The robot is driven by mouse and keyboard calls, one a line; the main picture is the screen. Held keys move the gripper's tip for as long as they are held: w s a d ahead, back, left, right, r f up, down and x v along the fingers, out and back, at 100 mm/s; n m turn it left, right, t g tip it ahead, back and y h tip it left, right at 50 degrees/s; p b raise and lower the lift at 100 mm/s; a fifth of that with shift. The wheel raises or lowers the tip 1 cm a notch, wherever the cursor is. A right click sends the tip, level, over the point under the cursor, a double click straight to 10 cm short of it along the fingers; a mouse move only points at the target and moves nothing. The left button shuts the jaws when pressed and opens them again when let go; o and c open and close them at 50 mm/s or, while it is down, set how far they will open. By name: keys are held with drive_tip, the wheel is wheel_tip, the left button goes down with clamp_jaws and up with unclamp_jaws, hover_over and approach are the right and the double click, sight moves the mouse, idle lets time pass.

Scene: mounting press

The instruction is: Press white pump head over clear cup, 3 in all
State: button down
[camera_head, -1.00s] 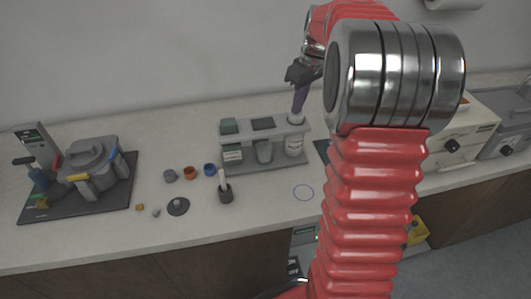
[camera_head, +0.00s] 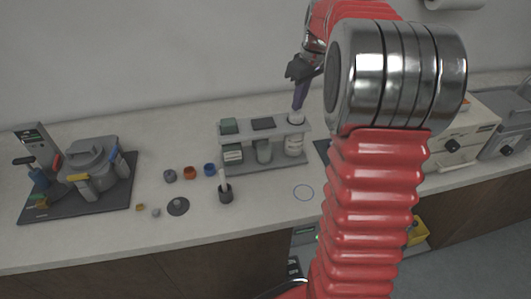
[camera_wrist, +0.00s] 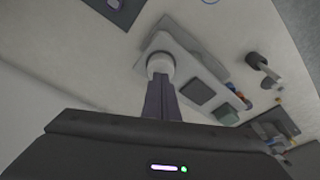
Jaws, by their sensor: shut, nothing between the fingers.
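My gripper (camera_head: 299,106) is shut and empty, its dark purple fingers pointing down over the right end of the grey rack. In the wrist view the shut fingers (camera_wrist: 161,84) end at a white round pump head (camera_wrist: 160,63). It also shows in the head view (camera_head: 296,117), at the top of the rack's right position, above a pale labelled cup (camera_head: 294,145). I cannot tell whether the fingertips touch it or stand just above it.
The grey rack (camera_head: 284,164) stands on the pale counter near the wall. Left of it are a dark holder (camera_head: 225,195) with a white stick, small coloured cups (camera_head: 190,172) and a grey disc (camera_head: 178,206). A machine (camera_head: 92,166) stands far left.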

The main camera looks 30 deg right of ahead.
drive_tip(key=shift+f, duration=1.4)
drive_tip(key=shift+r, duration=1.4)
drive_tip(key=shift+f, duration=1.35)
drive_tip(key=shift+r, duration=1.35)
wheel_tip(320, 180, up, 6)
idle(0.8)
idle(0.4)
